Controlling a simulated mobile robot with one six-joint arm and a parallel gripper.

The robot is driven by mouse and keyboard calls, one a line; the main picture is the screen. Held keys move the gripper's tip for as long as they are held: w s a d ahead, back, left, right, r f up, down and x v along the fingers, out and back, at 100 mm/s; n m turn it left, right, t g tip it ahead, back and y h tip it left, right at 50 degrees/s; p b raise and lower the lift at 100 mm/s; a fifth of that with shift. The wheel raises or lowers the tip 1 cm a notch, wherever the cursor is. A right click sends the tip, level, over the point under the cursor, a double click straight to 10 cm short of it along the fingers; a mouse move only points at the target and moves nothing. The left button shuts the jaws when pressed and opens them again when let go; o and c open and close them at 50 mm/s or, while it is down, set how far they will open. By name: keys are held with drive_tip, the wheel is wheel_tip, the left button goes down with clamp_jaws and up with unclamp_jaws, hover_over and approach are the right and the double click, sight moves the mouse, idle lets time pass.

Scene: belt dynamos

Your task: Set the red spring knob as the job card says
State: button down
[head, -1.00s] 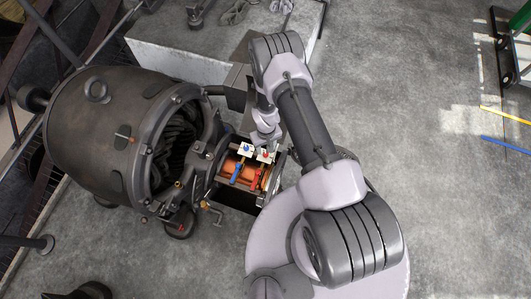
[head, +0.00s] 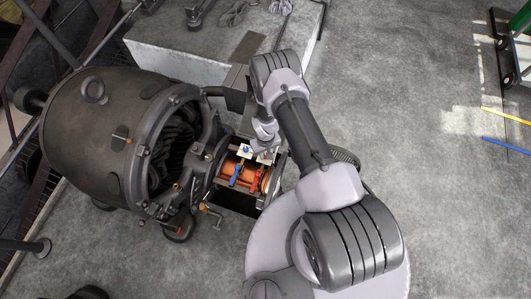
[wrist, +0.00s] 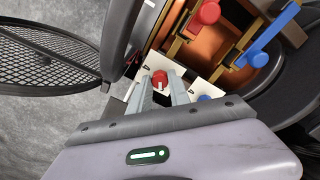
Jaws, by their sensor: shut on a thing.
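The red spring knob (wrist: 160,78) has a white pointer mark and sits on a white plate (wrist: 145,72) in the wrist view. My gripper (wrist: 162,84) has its two grey fingers on either side of the knob, shut on it. In the head view my gripper (head: 266,145) covers the red knob. A blue knob (head: 246,149) on its own white plate stands to the left there; part of it shows in the wrist view (wrist: 205,98). No readable job card shows.
A red lever (wrist: 207,13) and a blue lever (wrist: 268,36) stand by the copper-coloured drum (head: 248,171), close to the knobs. A round black mesh guard (wrist: 45,55) is at the left in the wrist view. The large dynamo housing (head: 115,135) is to the left.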

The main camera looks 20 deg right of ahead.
drive_tip(key=shift+m, duration=0.3)
drive_tip(key=m+b, duration=0.1)
drive_tip(key=m, duration=0.2)
drive_tip(key=shift+f+b, duration=0.1)
drive_tip(key=shift+b, duration=0.25)
drive_tip(key=m+b, duration=0.1)
drive_tip(key=m, duration=0.2)
drive_tip(key=m+b, duration=0.1)
drive_tip(key=m, duration=0.3)
drive_tip(key=m+b, duration=0.1)
drive_tip(key=m, duration=0.2)
drive_tip(key=shift+m+b, duration=0.3)
drive_tip(key=shift+m, duration=0.1)
drive_tip(key=m+b, duration=0.1)
drive_tip(key=m, duration=0.4)
drive_tip(key=shift+b, duration=0.3)
drive_tip(key=shift+m+b, duration=0.55)
drive_tip(key=shift+m, duration=1.65)
